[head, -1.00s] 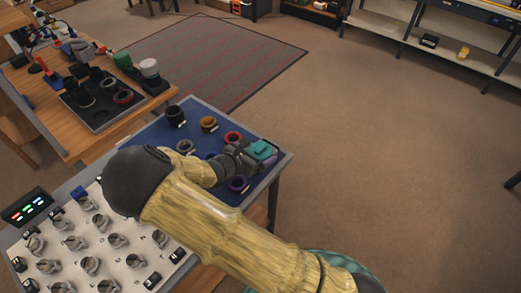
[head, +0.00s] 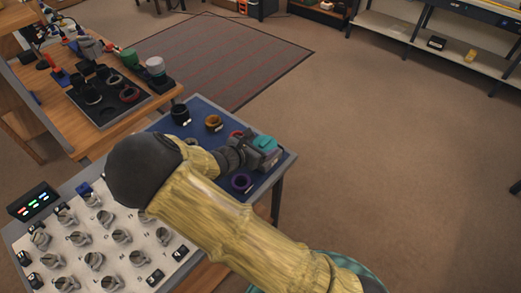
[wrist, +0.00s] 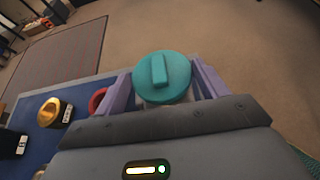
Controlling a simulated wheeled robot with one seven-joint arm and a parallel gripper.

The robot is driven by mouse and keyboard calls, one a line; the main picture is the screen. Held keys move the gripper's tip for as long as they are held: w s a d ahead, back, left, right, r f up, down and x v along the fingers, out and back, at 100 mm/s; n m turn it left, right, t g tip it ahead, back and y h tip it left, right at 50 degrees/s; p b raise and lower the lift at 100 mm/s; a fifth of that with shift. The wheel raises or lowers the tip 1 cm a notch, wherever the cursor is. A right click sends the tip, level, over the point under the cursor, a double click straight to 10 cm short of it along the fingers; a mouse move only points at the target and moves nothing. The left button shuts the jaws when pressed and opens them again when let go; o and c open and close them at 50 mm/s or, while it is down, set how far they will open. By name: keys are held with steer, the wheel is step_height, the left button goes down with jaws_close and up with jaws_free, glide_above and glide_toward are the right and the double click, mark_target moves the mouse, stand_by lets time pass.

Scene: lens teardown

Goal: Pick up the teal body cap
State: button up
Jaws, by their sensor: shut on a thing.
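The teal body cap (wrist: 161,78) is a round disc with a raised bar across its face. In the wrist view it sits between the two purple fingers of my gripper (wrist: 162,92), which are shut on it. In the head view the teal cap (head: 264,142) shows at the end of my gripper (head: 262,150), over the right part of the blue mat (head: 205,108). My arm hides part of the mat. I cannot tell how far the cap is above the mat.
A white panel with several grey knobs (head: 121,236) lies front left. A wooden bench (head: 150,107) stands behind left. Open floor lies right.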

step_height(320, 180, up, 7)
steer(key=shift+f, duration=0.1)
stand_by(0.6)
